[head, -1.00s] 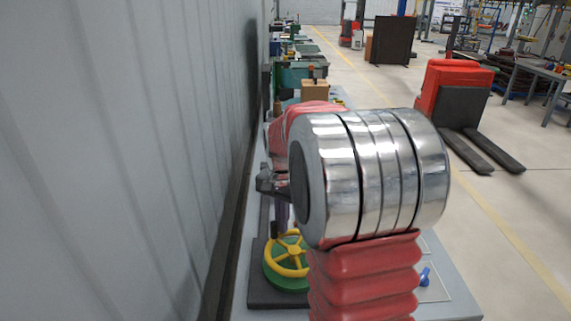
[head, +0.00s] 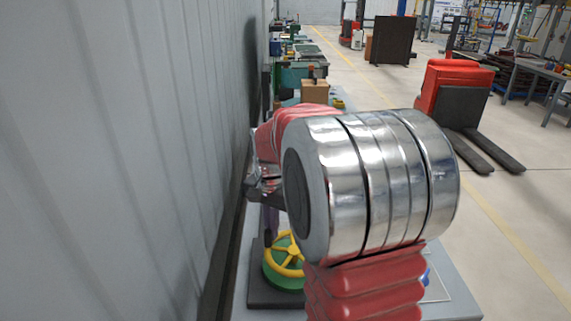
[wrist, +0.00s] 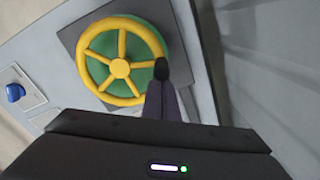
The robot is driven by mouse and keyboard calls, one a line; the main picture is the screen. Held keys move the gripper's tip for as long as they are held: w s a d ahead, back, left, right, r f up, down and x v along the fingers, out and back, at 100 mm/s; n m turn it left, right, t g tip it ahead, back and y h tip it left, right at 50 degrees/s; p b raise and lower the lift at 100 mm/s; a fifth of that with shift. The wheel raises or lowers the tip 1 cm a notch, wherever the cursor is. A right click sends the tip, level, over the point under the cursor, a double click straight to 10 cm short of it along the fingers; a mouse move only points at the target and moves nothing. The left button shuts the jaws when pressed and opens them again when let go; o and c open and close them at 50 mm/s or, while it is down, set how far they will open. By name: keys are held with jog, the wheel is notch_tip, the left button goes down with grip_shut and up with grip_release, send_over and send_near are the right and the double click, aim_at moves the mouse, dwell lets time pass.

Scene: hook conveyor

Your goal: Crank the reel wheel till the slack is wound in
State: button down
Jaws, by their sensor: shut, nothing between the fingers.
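The reel wheel (head: 283,257) has a yellow spoked rim over a green drum and sits on a dark base plate (head: 275,298). My arm hides its right part in the head view. In the wrist view the whole yellow wheel (wrist: 121,68) shows, with its hub and several spokes. My gripper (wrist: 162,72) is shut and empty. Its dark fingertip overlaps the wheel's right rim edge in the wrist view; I cannot tell whether it touches. In the head view the gripper (head: 268,236) points down by the wheel's upper left. No crank knob or slack line is clearly visible.
A blue knob (wrist: 15,92) on a light plate lies left of the wheel in the wrist view. A grey wall (head: 120,160) runs close along the left. A cardboard box (head: 314,91) and green machines stand farther back. A red pallet truck (head: 455,100) stands at right.

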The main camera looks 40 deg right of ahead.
aim_at(270, 259)
jog(key=shift+s+a, duration=0.55)
jog(key=shift+a, duration=0.2)
jog(key=shift+s+a, duration=0.55)
jog(key=shift+a, duration=0.15)
jog(key=shift+s+a, duration=0.35)
jog(key=shift+s, duration=0.5)
jog(key=shift+s+a, duration=0.35)
jog(key=shift+s, duration=0.5)
notch_tip(270, 259, up, 9)
jog(key=shift+w, duration=0.1)
